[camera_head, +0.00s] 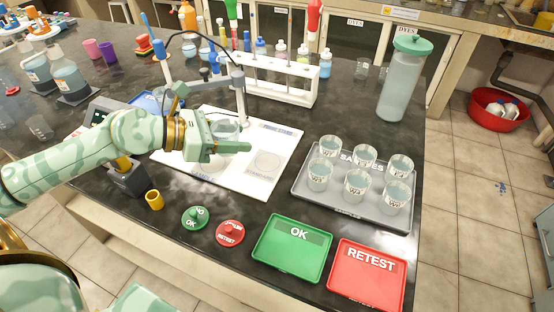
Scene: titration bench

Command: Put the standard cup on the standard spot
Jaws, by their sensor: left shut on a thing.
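My left gripper (236,146) reaches in from the left over the white mat (286,140), its fingers pointing right. It is shut on a clear cup (225,126), which shows just behind the near finger; the finger hides its lower part. I cannot tell whether the cup touches the mat. A round marked spot (267,162) on the mat lies bare, to the right of and nearer than the gripper. Small print on the mat is too blurred to read, so I cannot tell which spot is the standard one. My right gripper is out of view.
A probe stand (240,95) rises just behind the gripper. A grey tray (308,196) with several labelled cups stands at right. Green OK (291,258) and red RETEST (366,283) trays lie in front. A white rack (272,88) and a lidded jug (398,85) stand behind.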

